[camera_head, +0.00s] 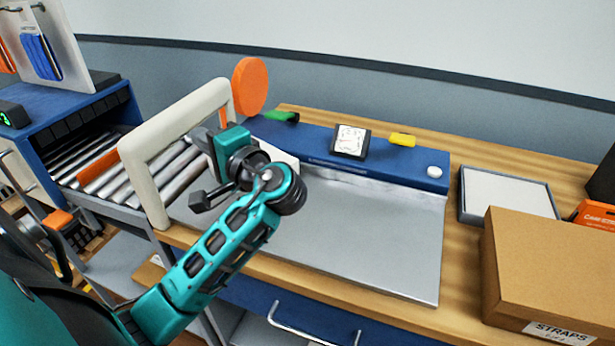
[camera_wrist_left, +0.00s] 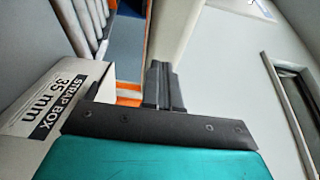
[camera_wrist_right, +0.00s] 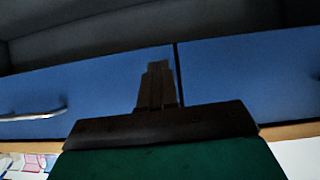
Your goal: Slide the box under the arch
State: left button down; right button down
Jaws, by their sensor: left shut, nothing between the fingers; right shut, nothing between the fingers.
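The cream arch (camera_head: 150,190) stands over the rollers at the left end of the metal work surface. The white strap box (camera_head: 284,158) is mostly hidden behind my left arm in the head view. In the left wrist view the box (camera_wrist_left: 75,95) lies to the left of my gripper, printed "STRAP BOX 35 mm". My left gripper (camera_head: 199,137) is shut and empty, close to the arch opening. Its fingers also show in the left wrist view (camera_wrist_left: 163,85). My right gripper (camera_wrist_right: 157,85) is shut and empty, facing blue drawer fronts; it is outside the head view.
Rollers (camera_head: 105,180) run left from the arch into a blue housing (camera_head: 118,110). An orange disc (camera_head: 249,86) rises behind the arch. The metal plate (camera_head: 370,225) is clear right of my left arm. A cardboard box (camera_head: 545,270) and a grey tray (camera_head: 508,192) stand at right.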

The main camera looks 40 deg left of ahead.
pick_arm(q)
send_over(308, 201)
jog(key=f, duration=0.6)
jog(key=d+f, duration=0.1)
jog(key=f, duration=0.3)
jog(key=shift+w, duration=0.25)
jog(key=shift+s+a+p, duration=0.35)
jog(key=shift+a+p, duration=0.05)
jog(key=shift+p, duration=0.1)
jog(key=shift+w, duration=0.1)
